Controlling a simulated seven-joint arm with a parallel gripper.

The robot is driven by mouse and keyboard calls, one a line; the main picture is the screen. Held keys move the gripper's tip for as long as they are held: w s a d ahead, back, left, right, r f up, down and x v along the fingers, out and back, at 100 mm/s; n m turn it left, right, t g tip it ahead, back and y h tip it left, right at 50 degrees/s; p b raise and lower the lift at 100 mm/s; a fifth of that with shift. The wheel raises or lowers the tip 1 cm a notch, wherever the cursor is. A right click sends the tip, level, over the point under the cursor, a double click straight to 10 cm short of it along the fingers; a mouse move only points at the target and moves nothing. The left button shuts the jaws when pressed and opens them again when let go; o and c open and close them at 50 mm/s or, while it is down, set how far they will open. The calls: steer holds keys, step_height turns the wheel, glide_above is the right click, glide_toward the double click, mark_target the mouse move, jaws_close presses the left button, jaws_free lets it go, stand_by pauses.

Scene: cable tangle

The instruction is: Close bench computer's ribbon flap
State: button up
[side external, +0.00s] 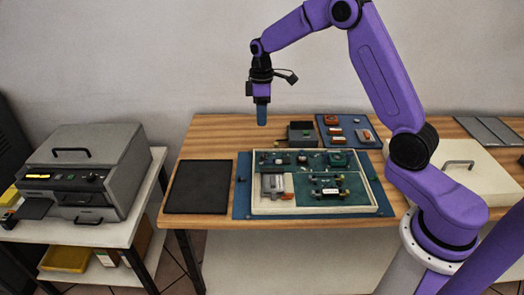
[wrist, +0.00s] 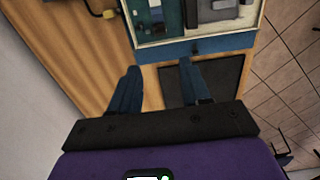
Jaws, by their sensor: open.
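The bench computer (side external: 258,207) is a shallow cream tray with green circuit boards and small parts, lying on a blue mat. Part of its tray edge (wrist: 202,37) shows at the top of the wrist view. I cannot make out the ribbon flap for certain, nor whether it is raised. A pale grey block with an orange piece (side external: 274,185) sits at the tray's left. My gripper (side external: 262,122) hangs above the table's back part, behind and left of the tray, pointing down and touching nothing. In the wrist view its blue fingers (wrist: 160,70) are apart with nothing between them.
A black mat (side external: 198,187) lies left of the tray. Behind the tray are a dark grey box (side external: 301,132) and a blue tray of small parts (side external: 348,130). A grey machine (side external: 88,170) stands on a side table at left. A cream handled case (side external: 462,178) is at right.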

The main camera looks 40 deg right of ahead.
mark_target(262, 155)
step_height(262, 155, down, 15)
steer(key=shift+r, duration=0.2)
stand_by(0.3)
jaws_close()
